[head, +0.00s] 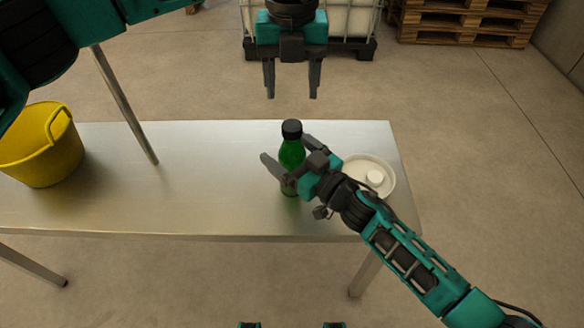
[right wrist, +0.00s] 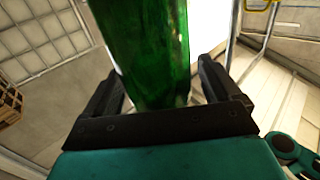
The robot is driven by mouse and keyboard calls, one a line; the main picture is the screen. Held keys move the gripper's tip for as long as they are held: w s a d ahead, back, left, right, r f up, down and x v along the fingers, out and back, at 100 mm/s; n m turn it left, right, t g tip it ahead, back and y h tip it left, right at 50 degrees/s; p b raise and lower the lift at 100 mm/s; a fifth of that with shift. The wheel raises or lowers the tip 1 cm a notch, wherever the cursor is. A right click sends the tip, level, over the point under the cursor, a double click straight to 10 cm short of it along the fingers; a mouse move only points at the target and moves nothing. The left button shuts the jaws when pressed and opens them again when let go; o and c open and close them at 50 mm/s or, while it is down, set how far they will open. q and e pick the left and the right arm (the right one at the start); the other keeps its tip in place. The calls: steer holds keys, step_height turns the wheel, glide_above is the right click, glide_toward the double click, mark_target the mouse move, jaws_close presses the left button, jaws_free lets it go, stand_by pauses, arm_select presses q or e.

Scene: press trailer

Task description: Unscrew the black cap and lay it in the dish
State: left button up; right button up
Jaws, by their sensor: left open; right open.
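A green bottle (head: 291,153) with a black cap (head: 292,129) on its top stands upright on the metal table. My right gripper (head: 286,150) is open, with its fingers on either side of the bottle. In the right wrist view the green bottle (right wrist: 150,50) rises between the two open fingers (right wrist: 162,88); contact is not clear. My left gripper (head: 292,94) is open and empty, pointing down above and beyond the bottle. A round white dish (head: 386,190) sits to the right of the bottle, partly hidden by my right arm, with a small white round piece at its middle.
The metal table (head: 200,170) has free room left of the bottle. A yellow bucket (head: 42,150) stands at the left. Wooden pallets (head: 470,22) and a white caged tank (head: 345,20) stand on the floor behind.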

steer(key=shift+w+a, duration=0.3)
steer(key=shift+a, duration=0.05)
